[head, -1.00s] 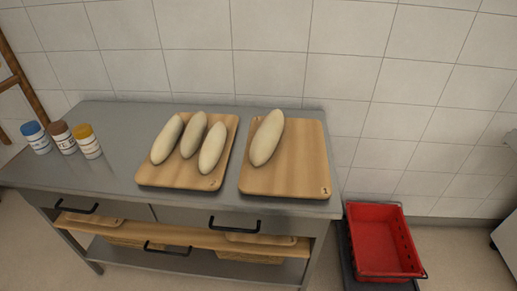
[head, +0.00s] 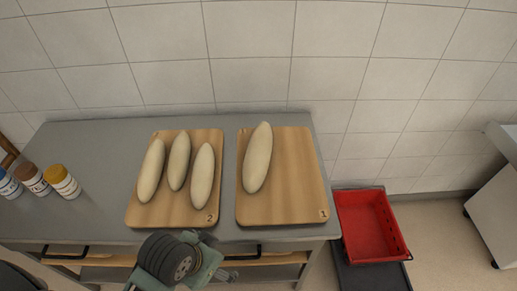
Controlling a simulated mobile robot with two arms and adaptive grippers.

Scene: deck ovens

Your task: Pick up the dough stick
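Three pale, long dough sticks lie side by side on the left wooden board (head: 150,216), marked 2: the left one (head: 151,170), the middle one (head: 179,160) and the right one (head: 203,176). A fourth dough stick (head: 257,158) lies on the left part of the right board (head: 295,185), marked 1. Part of my arm shows at the bottom, in front of the left board. A small metallic piece beside it may be my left gripper (head: 226,275); its fingers are unclear. It is apart from the dough. My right gripper is out of view.
Several jars (head: 62,181) with coloured lids stand at the left of the grey table (head: 85,150). A red crate (head: 369,228) is on a dark base right of the table. A tiled wall is behind. A pale unit (head: 497,215) stands at far right.

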